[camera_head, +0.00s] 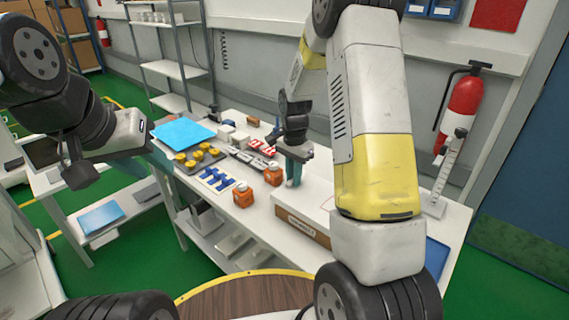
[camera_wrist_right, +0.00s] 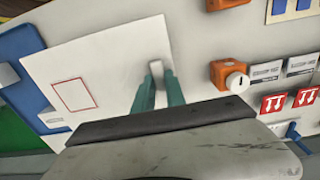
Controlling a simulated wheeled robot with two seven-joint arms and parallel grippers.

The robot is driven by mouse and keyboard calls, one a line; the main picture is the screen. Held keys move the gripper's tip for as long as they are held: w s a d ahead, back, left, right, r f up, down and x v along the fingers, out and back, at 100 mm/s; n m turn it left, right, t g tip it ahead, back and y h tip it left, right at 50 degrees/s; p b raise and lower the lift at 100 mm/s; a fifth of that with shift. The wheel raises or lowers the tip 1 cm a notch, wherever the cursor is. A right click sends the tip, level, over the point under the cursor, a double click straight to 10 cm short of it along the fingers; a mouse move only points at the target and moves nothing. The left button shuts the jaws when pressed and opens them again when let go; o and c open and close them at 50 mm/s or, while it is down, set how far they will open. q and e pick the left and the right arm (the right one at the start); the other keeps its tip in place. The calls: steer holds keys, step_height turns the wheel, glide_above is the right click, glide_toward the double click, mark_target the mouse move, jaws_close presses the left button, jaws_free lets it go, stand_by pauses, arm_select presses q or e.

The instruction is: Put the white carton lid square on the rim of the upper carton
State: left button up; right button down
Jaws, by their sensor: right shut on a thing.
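The white carton lid (camera_wrist_right: 105,60) is a wide flat panel with a red-outlined rectangle on it. In the right wrist view, my right gripper (camera_wrist_right: 159,92) is shut on the small pale grip on the lid. In the head view, my right gripper (camera_head: 293,178) points down over the white lid (camera_head: 310,205). Below the lid shows the brown, labelled side of the carton (camera_head: 302,229). The lid lies over the carton top, but I cannot tell whether it touches the rim all round. My left gripper (camera_head: 150,160) is at the left, away from the carton; its finger gap is unclear.
Orange blocks (camera_head: 243,195) stand left of the carton, near a blue-and-white rack (camera_head: 216,179) and a tray with yellow round pieces (camera_head: 185,160). A blue sheet (camera_head: 183,132) lies at the back left. A stand (camera_head: 445,175) rises at the right, near a blue tray (camera_head: 437,257).

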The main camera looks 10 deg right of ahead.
steer(key=shift+f, duration=0.25)
stand_by(0.3)
steer(key=c, duration=1.3)
jaws_free()
steer(key=shift+r, duration=0.1)
step_height(320, 180, up, 8)
steer(key=shift+f, duration=0.2)
